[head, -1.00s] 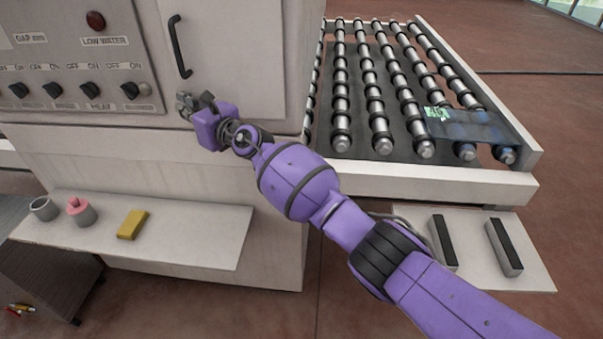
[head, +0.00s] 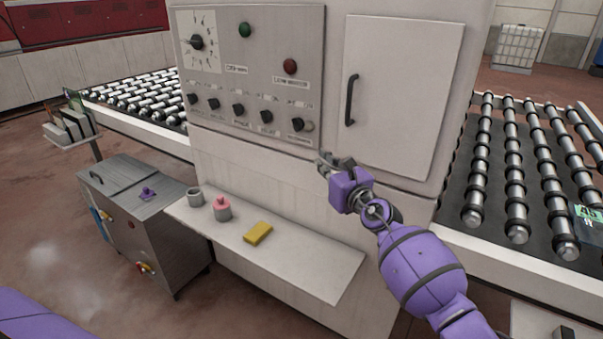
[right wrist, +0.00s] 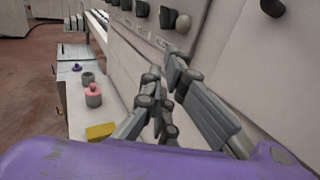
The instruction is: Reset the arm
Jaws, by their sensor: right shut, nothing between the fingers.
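My right gripper (head: 334,163) is shut and empty. It is in front of the machine's grey control panel (head: 232,118), just below the rightmost knob (head: 298,124) and left of the cabinet door (head: 396,95). In the right wrist view its grey fingers (right wrist: 165,85) point up toward the panel and its row of black knobs (right wrist: 168,17). I cannot tell whether they touch the machine. A purple part of mine shows at the lower left of the head view, but my left gripper is out of view.
A shelf (head: 290,268) below the panel holds a grey cup (head: 196,196), a pink-topped pot (head: 222,209) and a yellow block (head: 257,233). A metal cabinet (head: 150,235) stands at the left. Roller conveyors (head: 512,180) flank the machine, with a glass piece (head: 590,218) at the right edge.

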